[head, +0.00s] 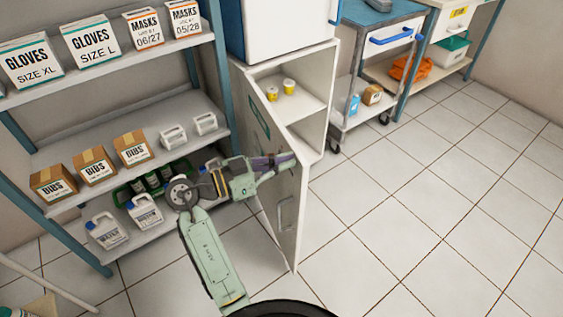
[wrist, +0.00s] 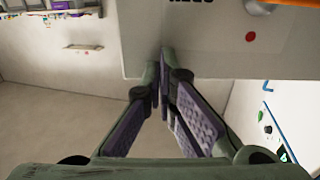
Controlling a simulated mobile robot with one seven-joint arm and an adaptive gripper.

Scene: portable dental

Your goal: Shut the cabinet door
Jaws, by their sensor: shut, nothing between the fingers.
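The white cabinet (head: 318,133) stands beside the shelving, with its front open and an inner shelf showing. Its door (head: 291,245) is swung wide toward me and carries a green marking and a metal handle (head: 284,213). My gripper (head: 289,160) is shut and empty. In the head view it overlaps the door above the handle, with its fingertips near the door's free top edge; I cannot tell whether they touch it. In the wrist view the closed fingers (wrist: 158,88) reach toward a pale panel (wrist: 215,55) with dark lettering and a red dot.
Two yellow-lidded tubs (head: 281,89) sit inside the cabinet. Shelving at left holds glove boxes (head: 91,39), bibs boxes (head: 95,167) and white jugs (head: 145,210). A trolley (head: 372,95) stands right of the cabinet. The tiled floor (head: 430,200) at right is clear.

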